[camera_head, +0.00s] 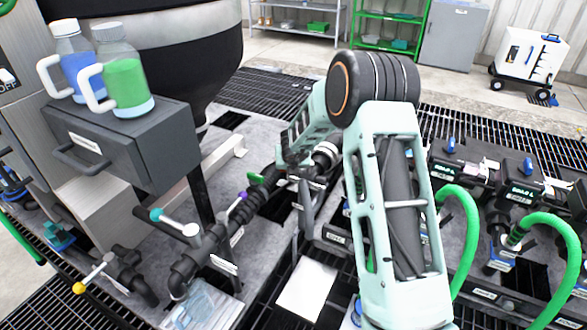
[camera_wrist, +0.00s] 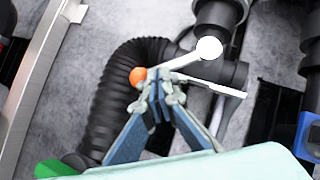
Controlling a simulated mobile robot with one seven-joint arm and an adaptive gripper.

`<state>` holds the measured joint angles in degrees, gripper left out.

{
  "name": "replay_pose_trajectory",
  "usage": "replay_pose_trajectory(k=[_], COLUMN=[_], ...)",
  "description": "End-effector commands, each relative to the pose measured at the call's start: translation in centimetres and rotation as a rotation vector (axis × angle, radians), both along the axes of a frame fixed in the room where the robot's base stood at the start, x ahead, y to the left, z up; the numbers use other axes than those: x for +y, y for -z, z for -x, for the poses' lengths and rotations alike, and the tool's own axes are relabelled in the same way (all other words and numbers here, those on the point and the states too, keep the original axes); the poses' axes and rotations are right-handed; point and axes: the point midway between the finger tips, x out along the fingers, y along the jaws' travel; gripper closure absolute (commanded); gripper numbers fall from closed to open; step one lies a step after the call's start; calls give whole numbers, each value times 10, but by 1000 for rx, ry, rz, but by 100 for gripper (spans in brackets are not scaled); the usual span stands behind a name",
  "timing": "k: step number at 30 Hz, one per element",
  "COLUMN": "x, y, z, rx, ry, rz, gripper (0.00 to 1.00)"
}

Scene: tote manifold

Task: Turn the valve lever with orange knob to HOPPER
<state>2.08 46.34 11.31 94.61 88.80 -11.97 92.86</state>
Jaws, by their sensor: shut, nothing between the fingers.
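In the wrist view, the orange knob (camera_wrist: 138,75) sits at the left end of a white valve lever (camera_wrist: 186,58). The lever runs up and right to a round white hub on a dark pipe fitting. My gripper (camera_wrist: 162,88) is shut and empty, its fingertips just right of the knob and along the near side of the lever. I cannot tell whether they touch it. A narrow white label plate (camera_wrist: 222,89) lies right of the fingertips; its text is unreadable. In the head view my gripper (camera_head: 294,172) is over the pipework, and the orange knob is hidden or too small to tell.
Other levers have teal (camera_head: 155,215), purple (camera_head: 243,196) and yellow (camera_head: 78,288) knobs. A ribbed black hose (camera_wrist: 115,95) curves beneath my gripper. A grey box (camera_head: 130,145) with two jugs stands left; green hoses (camera_head: 470,235) loop at right.

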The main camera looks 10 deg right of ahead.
Motion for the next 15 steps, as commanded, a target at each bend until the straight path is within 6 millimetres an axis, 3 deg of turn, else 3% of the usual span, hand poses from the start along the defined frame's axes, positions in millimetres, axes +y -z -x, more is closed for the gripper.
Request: replay_pose_trajectory(k=[15], x=[8], y=[0], z=[-31], rx=[2], ry=[419], rz=[-1], gripper=[100])
